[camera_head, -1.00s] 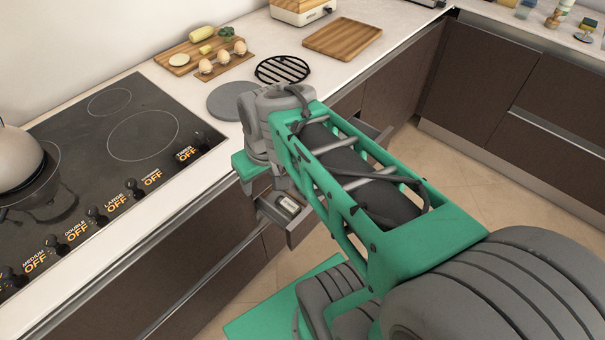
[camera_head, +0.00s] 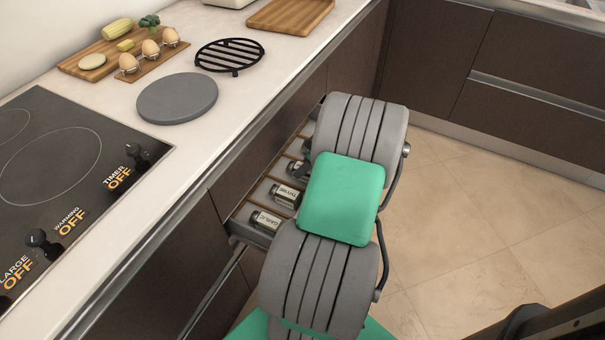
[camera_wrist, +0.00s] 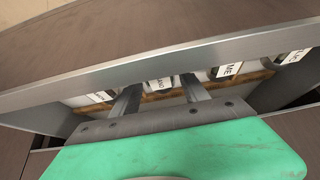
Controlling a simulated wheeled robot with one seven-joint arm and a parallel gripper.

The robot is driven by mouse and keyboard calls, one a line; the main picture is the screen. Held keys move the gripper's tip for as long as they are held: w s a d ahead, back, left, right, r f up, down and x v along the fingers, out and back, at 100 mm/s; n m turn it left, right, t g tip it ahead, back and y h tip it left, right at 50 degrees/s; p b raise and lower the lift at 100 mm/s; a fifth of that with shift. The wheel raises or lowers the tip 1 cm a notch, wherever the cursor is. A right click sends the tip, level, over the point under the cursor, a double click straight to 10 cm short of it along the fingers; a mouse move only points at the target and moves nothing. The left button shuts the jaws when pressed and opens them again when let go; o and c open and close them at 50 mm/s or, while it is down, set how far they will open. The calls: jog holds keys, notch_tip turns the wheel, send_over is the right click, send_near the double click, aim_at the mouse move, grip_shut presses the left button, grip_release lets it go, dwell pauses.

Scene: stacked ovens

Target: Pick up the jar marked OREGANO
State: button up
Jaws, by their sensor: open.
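The jar whose visible label ends in "ANO" (camera_wrist: 159,84) lies in the open drawer, between my fingers in the wrist view. Its label start is hidden. My gripper (camera_wrist: 160,92) is open, its two grey fingers reaching into the drawer on either side of that jar. I cannot tell whether they touch it. In the head view, the drawer (camera_head: 240,226) holds a row of jars, and my arm hides most of my gripper and part of the row.
The THYME jar (camera_head: 286,195) and GARLIC jar (camera_head: 265,219) lie nearer the drawer's close end. Another jar (camera_wrist: 100,96) lies left of the fingers in the wrist view. The drawer sits under the counter edge (camera_head: 215,165). Floor (camera_head: 460,220) to the right is clear.

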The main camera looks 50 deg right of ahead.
jog(key=shift+x, duration=1.2)
jog(key=shift+s+r, duration=0.1)
grip_shut()
jog(key=shift+r, duration=0.1)
